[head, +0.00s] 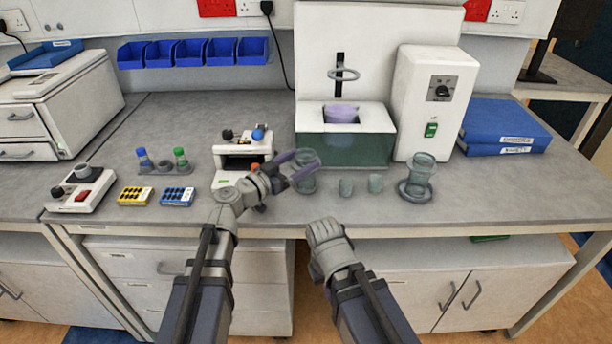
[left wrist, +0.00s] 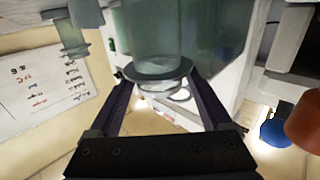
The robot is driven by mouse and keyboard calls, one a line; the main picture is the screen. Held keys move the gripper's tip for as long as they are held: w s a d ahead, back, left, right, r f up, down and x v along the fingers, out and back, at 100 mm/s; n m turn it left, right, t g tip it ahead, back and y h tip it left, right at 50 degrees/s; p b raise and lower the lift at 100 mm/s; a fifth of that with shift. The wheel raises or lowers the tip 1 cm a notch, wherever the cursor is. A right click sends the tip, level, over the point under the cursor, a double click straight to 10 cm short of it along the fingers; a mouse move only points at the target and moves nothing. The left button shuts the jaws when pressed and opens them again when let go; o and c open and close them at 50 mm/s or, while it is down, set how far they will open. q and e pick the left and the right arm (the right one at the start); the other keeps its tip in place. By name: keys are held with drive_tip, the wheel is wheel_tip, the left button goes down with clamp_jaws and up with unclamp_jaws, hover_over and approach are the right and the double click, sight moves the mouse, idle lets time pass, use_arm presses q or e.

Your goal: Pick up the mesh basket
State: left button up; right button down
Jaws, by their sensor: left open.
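My left gripper (head: 306,160) is open at the front of the bench, its fingers pointing right, at a translucent grey-green vessel (head: 306,183). In the left wrist view a clear vessel with a round flange (left wrist: 158,68) shows between and beyond the open fingers (left wrist: 158,82). I cannot tell whether the fingers touch it. No mesh is clear in either view, so I cannot tell for sure which vessel is the mesh basket. Another clear vessel on a wide round base (head: 418,180) stands to the right. My right gripper (head: 327,240) is low in front of the bench, its jaws unclear.
Behind is a white machine with a green tank (head: 345,150) and a control box (head: 430,105). A small white device (head: 240,155) is close behind the left wrist. Blue binders (head: 505,125) lie at right.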

sight(312, 153)
use_arm(q)
drive_tip(key=shift+r+x, duration=0.1)
drive_tip(key=shift+x, duration=1.2)
drive_tip(key=shift+r+x, duration=0.15)
drive_tip(key=shift+x, duration=1.15)
drive_tip(key=shift+s, duration=0.1)
clamp_jaws()
